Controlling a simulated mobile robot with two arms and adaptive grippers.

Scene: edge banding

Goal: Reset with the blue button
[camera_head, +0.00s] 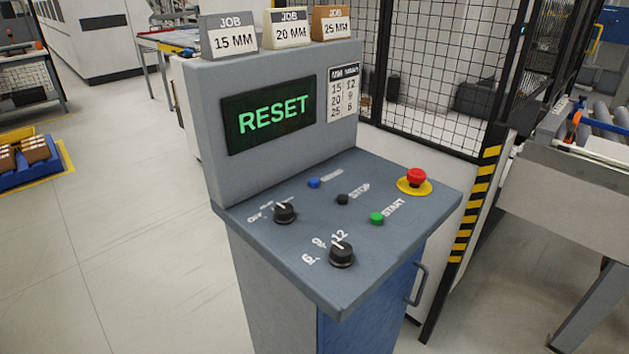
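A small blue button (314,183) sits on the sloped grey panel (262,247) of a control console, toward its back left, with a blurred label beside it. The console's dark screen (268,113) shows RESET in green letters. A black stop button (343,199) and a green start button (376,218) lie to the right of the blue button and nearer. A red mushroom button (416,178) on a yellow base is at the panel's right. Neither of my grippers is in view.
Two black knobs, an on-off one (284,212) and a numbered one (341,254), are on the panel's near part. Job cards (229,38) stand on top. A mesh fence (446,75) is behind the console. Open floor (120,250) lies to the left.

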